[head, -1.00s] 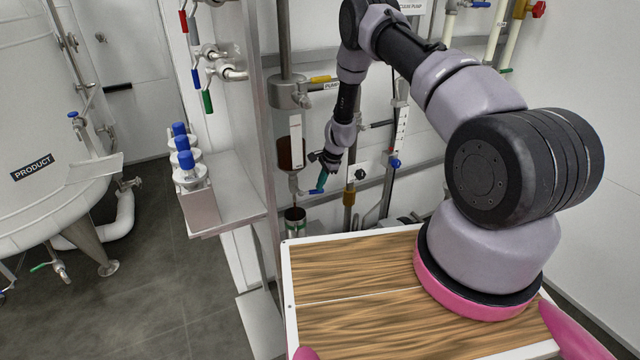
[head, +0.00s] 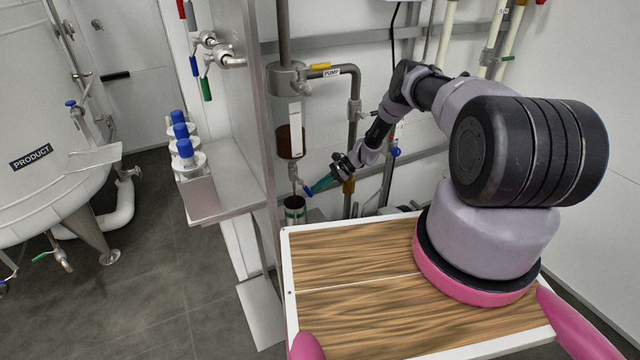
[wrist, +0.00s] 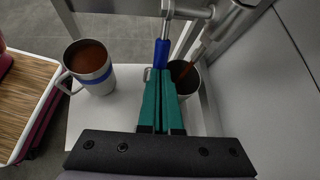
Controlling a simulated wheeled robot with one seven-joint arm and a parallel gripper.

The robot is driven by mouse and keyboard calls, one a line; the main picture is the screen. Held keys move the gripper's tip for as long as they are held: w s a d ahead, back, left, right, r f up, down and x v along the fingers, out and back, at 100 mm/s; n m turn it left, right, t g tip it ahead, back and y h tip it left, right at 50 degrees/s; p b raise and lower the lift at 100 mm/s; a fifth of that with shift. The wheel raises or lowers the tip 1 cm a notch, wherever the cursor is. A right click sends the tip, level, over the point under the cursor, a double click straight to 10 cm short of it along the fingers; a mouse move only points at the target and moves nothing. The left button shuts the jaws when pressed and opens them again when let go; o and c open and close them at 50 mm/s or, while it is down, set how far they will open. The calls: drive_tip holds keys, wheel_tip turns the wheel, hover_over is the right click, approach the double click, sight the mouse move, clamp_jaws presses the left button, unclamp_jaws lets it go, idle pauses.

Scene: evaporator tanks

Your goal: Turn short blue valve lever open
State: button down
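The short blue valve lever (head: 308,191) sits on the steel outlet below the sight glass (head: 291,142), which holds brown liquid. In the wrist view the lever (wrist: 162,52) points toward me, its near end at my fingertips. My gripper (head: 318,186) reaches the lever from the right. In the wrist view its teal fingers (wrist: 159,78) lie close together, with no clear gap between them. The tips touch or nearly touch the lever; I cannot tell which. A metal cup (head: 295,203) stands under the outlet, and a brown streak shows over its mouth in the wrist view (wrist: 187,78).
A second metal cup (wrist: 91,68) with a blue band and brown contents stands left of my fingers. A steel shelf (head: 222,180) with blue-capped valves is at left. A pipe labelled PUMP (head: 332,73) with a yellow lever is above.

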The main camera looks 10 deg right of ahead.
sight(311, 194)
drive_tip(key=shift+s+a+f, duration=0.25)
drive_tip(key=shift+a+f, duration=0.35)
drive_tip(key=shift+f, duration=0.05)
drive_tip(key=shift+s+a+f, duration=0.2)
drive_tip(key=shift+a+f, duration=0.5)
drive_tip(key=shift+a, duration=0.05)
